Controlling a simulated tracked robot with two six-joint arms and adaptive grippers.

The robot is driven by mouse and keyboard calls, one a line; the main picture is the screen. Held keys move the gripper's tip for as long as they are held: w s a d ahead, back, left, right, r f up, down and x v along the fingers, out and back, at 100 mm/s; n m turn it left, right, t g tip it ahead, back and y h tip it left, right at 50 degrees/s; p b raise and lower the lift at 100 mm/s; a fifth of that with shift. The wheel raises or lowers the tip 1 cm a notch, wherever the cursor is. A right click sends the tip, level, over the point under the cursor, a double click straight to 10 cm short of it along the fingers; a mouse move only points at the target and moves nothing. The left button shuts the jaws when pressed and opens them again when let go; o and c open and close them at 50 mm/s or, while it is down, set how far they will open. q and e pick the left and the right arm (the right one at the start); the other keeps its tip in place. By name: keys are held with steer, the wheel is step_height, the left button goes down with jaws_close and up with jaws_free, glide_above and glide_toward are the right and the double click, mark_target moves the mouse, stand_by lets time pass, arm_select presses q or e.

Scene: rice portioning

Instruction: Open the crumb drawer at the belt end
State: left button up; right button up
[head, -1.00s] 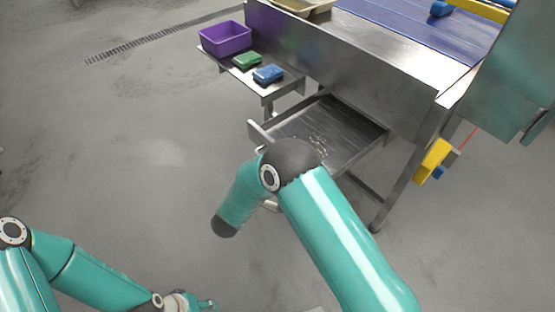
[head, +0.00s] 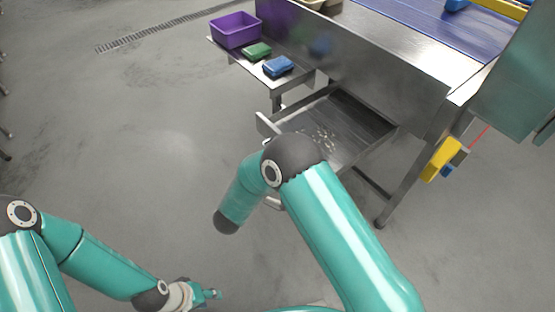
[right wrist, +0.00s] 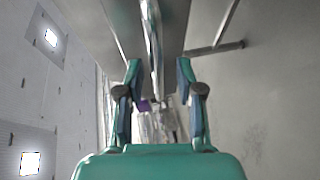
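The crumb drawer (head: 365,113) stands pulled out under the belt end in the head view, with pale crumbs on its dark floor. Its front panel (head: 264,124) faces left; my right arm hides part of its near side. My right gripper is hidden behind that arm in the head view. In the right wrist view my right gripper (right wrist: 158,70) has its fingers apart, with a shiny metal bar (right wrist: 152,35), seemingly the drawer handle, running in the gap; no finger clearly touches it. My left gripper (head: 207,294) is low over the floor, far from the drawer; its fingers are too small to judge.
A side shelf (head: 243,64) holds a purple bin (head: 236,31), a green block (head: 257,51) and a blue block (head: 278,66). A table leg (head: 402,184) and a yellow box (head: 440,158) stand right of the drawer. The floor to the left is clear.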

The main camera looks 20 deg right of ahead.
steer(key=v, duration=0.5)
steer(key=shift+s+a, duration=0.25)
steer(key=shift+s, duration=0.1)
steer(key=s+d+f+m+g+y, duration=0.2)
steer(key=f+m+y, duration=0.1)
steer(key=f+y, duration=0.3)
steer(key=s+d+f+m+g+y, duration=0.15)
steer(key=f+y, duration=0.25)
steer(key=f, duration=0.5)
steer(key=s+f+m+g+y, duration=0.2)
steer(key=s+m+g, duration=0.1)
steer(key=s, duration=0.5)
steer(key=s+m+g+y, duration=0.3)
steer(key=s+g, duration=0.1)
steer(key=s, duration=0.7)
step_height(320, 180, up, 14)
steer(key=a+p, duration=0.1)
steer(key=p, duration=1.3)
steer(key=shift+p, duration=0.35)
